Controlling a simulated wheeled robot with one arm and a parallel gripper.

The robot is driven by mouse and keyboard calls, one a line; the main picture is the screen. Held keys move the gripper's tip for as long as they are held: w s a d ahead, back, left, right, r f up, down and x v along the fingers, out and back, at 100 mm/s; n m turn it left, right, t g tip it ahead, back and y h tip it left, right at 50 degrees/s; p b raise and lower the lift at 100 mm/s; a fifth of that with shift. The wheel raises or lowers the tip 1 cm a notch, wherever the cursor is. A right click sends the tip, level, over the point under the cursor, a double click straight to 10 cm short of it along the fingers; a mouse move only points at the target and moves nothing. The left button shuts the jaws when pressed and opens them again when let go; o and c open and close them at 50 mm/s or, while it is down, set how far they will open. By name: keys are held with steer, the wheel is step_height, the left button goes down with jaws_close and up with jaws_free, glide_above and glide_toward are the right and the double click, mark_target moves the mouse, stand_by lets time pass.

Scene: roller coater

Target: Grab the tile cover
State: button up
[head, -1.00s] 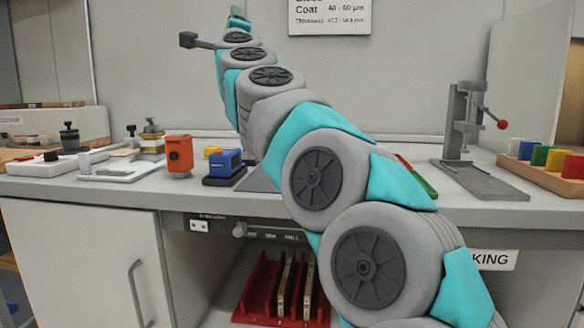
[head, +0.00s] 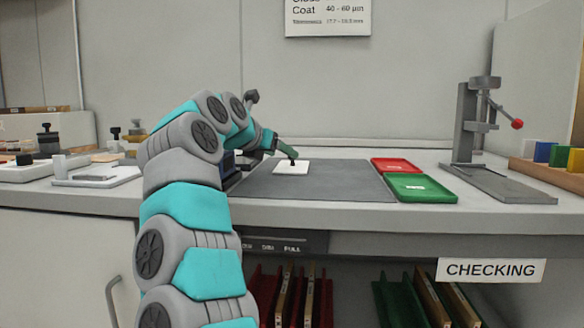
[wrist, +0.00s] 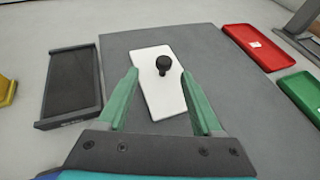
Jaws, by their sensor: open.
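The tile cover (wrist: 158,97) is a flat white plate with a black round knob (wrist: 164,64) on top. It lies on a dark grey mat (wrist: 120,45). In the head view the white cover (head: 292,170) is on the mat at the centre of the counter. My gripper (wrist: 160,74) is open in the wrist view, with its green fingers on either side of the cover and the knob between the fingertips. In the head view my gripper (head: 291,155) is at the cover, and its fingers partly hide it. I cannot tell whether the fingers touch the cover.
A red tray (head: 396,166) and a green tray (head: 419,188) lie right of the mat. A grey lever press (head: 478,135) stands farther right. A dark framed panel (wrist: 72,82) lies left of the mat in the wrist view. The mat around the cover is clear.

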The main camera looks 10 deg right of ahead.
mark_target(292, 161)
steer(key=shift+d+p+x, duration=0.2)
steer(key=shift+p+x, duration=0.4)
steer(key=shift+x, duration=2.4)
steer(key=shift+s+r, duration=0.1)
jaws_close()
